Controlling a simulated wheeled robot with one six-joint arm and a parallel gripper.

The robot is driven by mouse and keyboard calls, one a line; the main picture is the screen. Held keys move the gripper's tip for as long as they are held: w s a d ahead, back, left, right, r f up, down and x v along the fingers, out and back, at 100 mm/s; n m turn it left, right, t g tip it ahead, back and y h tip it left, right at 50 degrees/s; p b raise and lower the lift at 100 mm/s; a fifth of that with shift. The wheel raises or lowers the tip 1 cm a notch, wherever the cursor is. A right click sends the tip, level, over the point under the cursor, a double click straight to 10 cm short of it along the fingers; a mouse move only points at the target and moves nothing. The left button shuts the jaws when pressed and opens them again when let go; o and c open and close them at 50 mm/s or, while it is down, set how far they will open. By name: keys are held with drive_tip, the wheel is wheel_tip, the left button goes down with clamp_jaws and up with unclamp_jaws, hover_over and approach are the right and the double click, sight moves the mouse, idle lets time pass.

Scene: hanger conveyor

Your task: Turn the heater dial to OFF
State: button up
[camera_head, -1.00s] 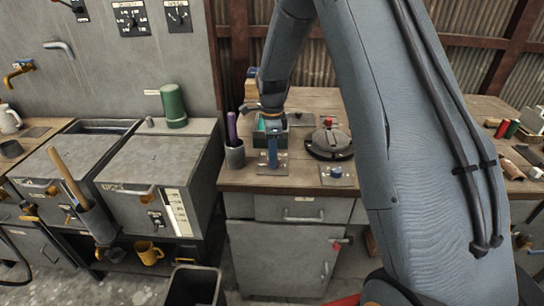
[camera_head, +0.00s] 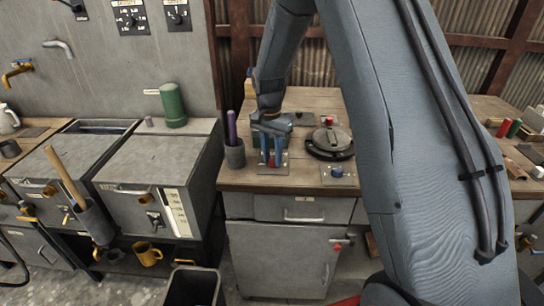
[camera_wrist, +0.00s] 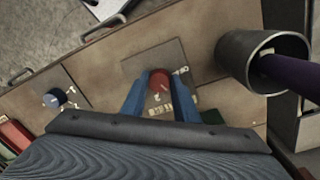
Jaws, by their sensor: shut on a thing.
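A red dial (camera_wrist: 159,80) sits on a grey plate (camera_wrist: 140,66) with white lettering on the workbench; I cannot read the lettering surely. My gripper (camera_wrist: 160,82) points down and is shut on this dial, one blue finger on each side. In the head view my gripper (camera_head: 271,160) stands over the same plate near the bench's front edge, and its fingers mostly hide the dial. The dial's pointer setting cannot be made out.
A grey cup (camera_head: 235,156) holding a purple-handled tool stands close to my gripper. A round black device (camera_head: 330,143) with a red top sits to the right. Drawers and a cabinet (camera_head: 285,255) are below the bench. A dark bin (camera_head: 193,288) stands on the floor.

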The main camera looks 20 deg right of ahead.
sight(272, 160)
drive_tip(key=n, duration=0.6)
drive_tip(key=shift+r+n, duration=0.1)
drive_tip(key=shift+n, duration=0.2)
drive_tip(key=n, duration=0.6)
drive_tip(key=shift+d+t, duration=0.1)
drive_tip(key=shift+t, duration=0.2)
drive_tip(key=shift+n, duration=0.3)
drive_tip(key=o, duration=1.1)
drive_tip(key=shift+s, duration=0.1)
drive_tip(key=shift+c, duration=0.2)
drive_tip(key=r+b, duration=0.1)
drive_tip(key=r, duration=0.3)
drive_tip(key=r+b, duration=0.1)
drive_tip(key=r, duration=0.2)
drive_tip(key=shift+a+r, duration=0.2)
drive_tip(key=shift+r, duration=0.15)
drive_tip(key=shift+s, duration=0.15)
